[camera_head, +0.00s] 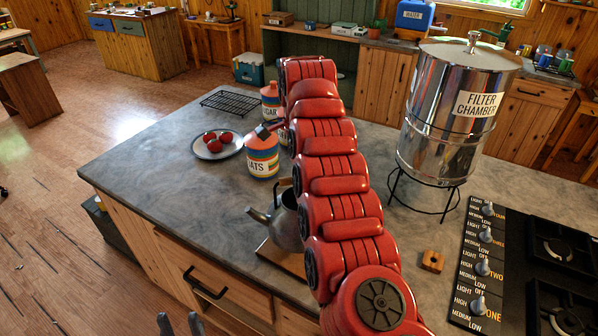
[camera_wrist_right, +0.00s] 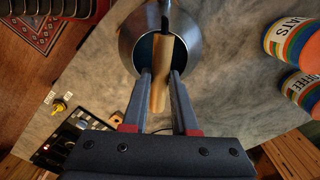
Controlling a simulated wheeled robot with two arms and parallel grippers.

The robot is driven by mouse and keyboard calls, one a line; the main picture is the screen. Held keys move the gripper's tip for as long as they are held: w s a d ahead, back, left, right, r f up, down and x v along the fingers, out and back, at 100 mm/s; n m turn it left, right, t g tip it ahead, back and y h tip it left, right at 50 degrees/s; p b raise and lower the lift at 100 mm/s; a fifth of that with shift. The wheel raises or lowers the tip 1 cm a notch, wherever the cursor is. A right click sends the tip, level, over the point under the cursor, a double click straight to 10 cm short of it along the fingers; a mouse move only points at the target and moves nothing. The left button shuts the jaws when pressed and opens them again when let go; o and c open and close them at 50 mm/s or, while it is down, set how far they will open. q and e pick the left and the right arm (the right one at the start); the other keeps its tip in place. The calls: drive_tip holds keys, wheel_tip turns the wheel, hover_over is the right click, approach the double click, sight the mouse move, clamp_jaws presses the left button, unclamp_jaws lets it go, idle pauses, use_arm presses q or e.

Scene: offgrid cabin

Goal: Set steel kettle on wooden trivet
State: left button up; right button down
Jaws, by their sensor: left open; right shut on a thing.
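The steel kettle (camera_head: 258,218) stands upright at the counter's front edge, partly hidden by my red right arm. The wooden trivet (camera_head: 272,253) is a flat board directly below it; I cannot tell whether the kettle's base touches it. In the right wrist view, my right gripper (camera_wrist_right: 160,78) is shut on the wooden handle (camera_wrist_right: 161,95) of the kettle (camera_wrist_right: 127,42). In the head view that gripper is mostly hidden behind the arm. My left gripper (camera_head: 180,324) is open and empty, low at the bottom edge, in front of the counter drawers.
An OATS canister (camera_head: 263,156), a SUGAR canister (camera_head: 270,97) and a plate of red fruit (camera_head: 233,150) stand behind the kettle. A steel filter chamber (camera_head: 450,115) stands on a wire stand at right, near the stove (camera_head: 550,255). The counter's left part is clear.

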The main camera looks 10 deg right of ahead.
drive_tip(key=shift+f+b, duration=2.1)
drive_tip(key=shift+f, duration=0.75)
drive_tip(key=shift+f+b, duration=0.5)
drive_tip(key=shift+b, duration=0.3)
idle(1.6)
drive_tip(key=shift+c, duration=0.2)
unclamp_jaws()
idle(0.4)
drive_tip(key=shift+r+p, duration=2.7)
drive_tip(key=shift+r, duration=0.8)
